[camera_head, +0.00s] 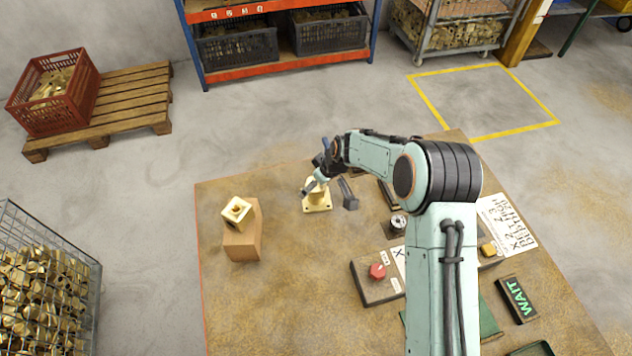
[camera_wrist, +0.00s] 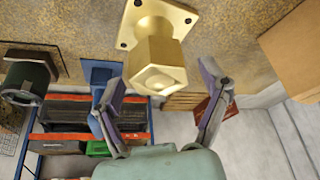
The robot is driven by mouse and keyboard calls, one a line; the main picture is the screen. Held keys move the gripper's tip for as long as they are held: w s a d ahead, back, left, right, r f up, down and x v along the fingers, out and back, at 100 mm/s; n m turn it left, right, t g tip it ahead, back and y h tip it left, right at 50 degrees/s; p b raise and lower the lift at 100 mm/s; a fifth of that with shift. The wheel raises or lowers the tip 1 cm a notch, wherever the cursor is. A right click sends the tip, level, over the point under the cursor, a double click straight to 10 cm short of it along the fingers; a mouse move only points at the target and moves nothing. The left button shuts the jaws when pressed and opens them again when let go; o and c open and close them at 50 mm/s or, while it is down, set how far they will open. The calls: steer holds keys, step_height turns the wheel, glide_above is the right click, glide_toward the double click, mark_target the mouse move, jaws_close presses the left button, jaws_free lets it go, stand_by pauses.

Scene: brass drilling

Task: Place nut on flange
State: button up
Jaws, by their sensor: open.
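The brass flange (camera_head: 317,203) stands upright on the table, with a square, holed base plate, which also shows in the wrist view (camera_wrist: 180,14). A hexagonal brass piece, seemingly the nut (camera_wrist: 158,66), is at the end of the flange's post in the wrist view. It looks seated there, but I cannot tell whether it is a separate part. My gripper (camera_head: 313,184) is at the flange's top. In the wrist view my gripper (camera_wrist: 162,88) is open, with one finger on each side of the hexagonal piece and visible gaps. It holds nothing.
A brass block with a hole (camera_head: 237,209) sits on a brown block (camera_head: 242,241) left of the flange. A dark grey part (camera_head: 348,193) stands close right of the flange. A red-knob control box (camera_head: 377,281) is nearer. The table's front left is clear.

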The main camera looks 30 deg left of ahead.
steer(key=s+d+r+m+h, duration=0.1)
steer(key=s+d+r+m, duration=0.2)
steer(key=d+r, duration=1.15)
steer(key=s+d+r+m+h, duration=0.2)
steer(key=s+d+r+m, duration=0.2)
steer(key=s+d+r, duration=0.4)
steer(key=s+d+f+m, duration=0.1)
steer(key=s+d+m, duration=0.2)
steer(key=s+d, duration=0.2)
steer(key=s+d+f+m+g, duration=0.1)
steer(key=s+d+m, duration=0.2)
steer(key=s, duration=0.6)
steer(key=shift+s+d+f+m+h, duration=0.3)
steer(key=shift+d+m, duration=0.1)
steer(key=shift+d, duration=0.55)
